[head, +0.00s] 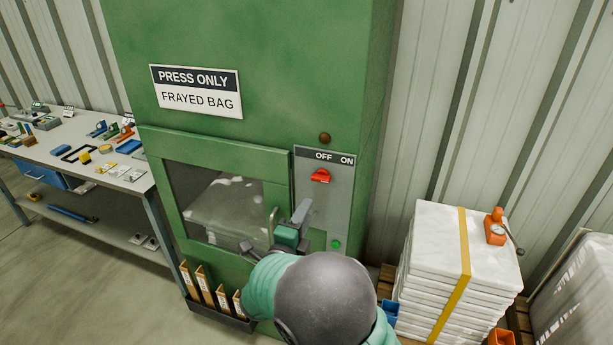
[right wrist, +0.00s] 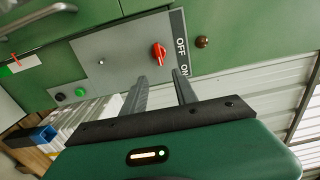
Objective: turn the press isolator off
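The press isolator is a red rotary knob (head: 320,176) on a grey panel (head: 310,205) on the front of the green press, below a label reading OFF and ON. In the head view the knob lies roughly sideways; which end is its pointer I cannot tell. My right gripper (head: 301,217) is in front of the panel, below the knob. In the right wrist view its two fingers (right wrist: 160,77) are apart with nothing between them, and the knob (right wrist: 159,53) shows just beyond the tips, not touched. My left gripper is not in view.
The press door (head: 215,150) with its window and handle (head: 272,224) is left of the panel. Stacked white bags (head: 440,225) stand right, a workbench (head: 130,178) left.

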